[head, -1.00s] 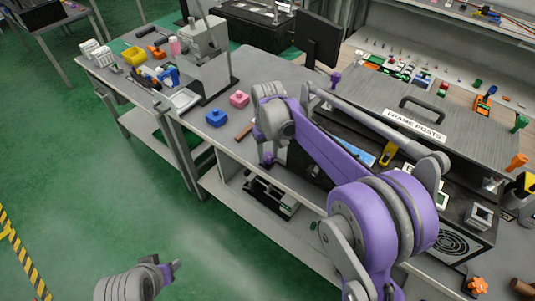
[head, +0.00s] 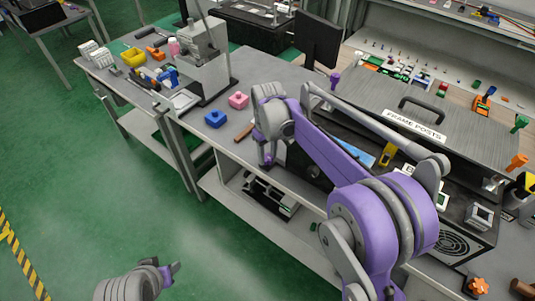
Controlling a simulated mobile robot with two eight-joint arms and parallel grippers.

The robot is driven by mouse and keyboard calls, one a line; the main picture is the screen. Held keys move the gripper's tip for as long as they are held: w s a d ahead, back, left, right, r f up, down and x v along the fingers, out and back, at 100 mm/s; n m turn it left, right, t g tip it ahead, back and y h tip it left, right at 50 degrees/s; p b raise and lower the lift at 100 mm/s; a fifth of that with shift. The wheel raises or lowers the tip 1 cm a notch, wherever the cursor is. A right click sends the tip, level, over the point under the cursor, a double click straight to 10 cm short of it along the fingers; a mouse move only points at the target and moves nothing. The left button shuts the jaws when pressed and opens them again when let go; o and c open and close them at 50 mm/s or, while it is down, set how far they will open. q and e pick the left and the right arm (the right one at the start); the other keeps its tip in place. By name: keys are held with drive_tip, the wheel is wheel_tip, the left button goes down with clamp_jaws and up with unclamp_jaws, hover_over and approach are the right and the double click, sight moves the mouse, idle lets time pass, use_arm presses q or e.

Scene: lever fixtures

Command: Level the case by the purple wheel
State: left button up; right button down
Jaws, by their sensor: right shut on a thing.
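The case is the grey box with the lid marked "FRAME POSTS" (head: 460,112) and a dark handle; it stands on the bench at the right. My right arm crosses in front of its left part. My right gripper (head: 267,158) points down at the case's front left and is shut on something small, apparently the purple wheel. The wheel is hidden by the gripper, whose own fingers are purple too. An orange star wheel (head: 479,286) shows at the case's front right. My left gripper (head: 172,271) hangs low over the floor, away from the bench; its jaw opening is unclear.
Purple (head: 334,79), green (head: 519,122) and orange (head: 516,162) knobs stand around the case. A lower shelf (head: 225,197) runs beneath.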

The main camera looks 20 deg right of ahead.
sight(268, 158)
drive_tip(key=shift+c, duration=2.2)
unclamp_jaws()
drive_tip(key=shift+r, duration=0.15)
wheel_tip(268, 158, up, 11)
drive_tip(key=shift+f+p, duration=0.2)
drive_tip(key=shift+p, duration=0.1)
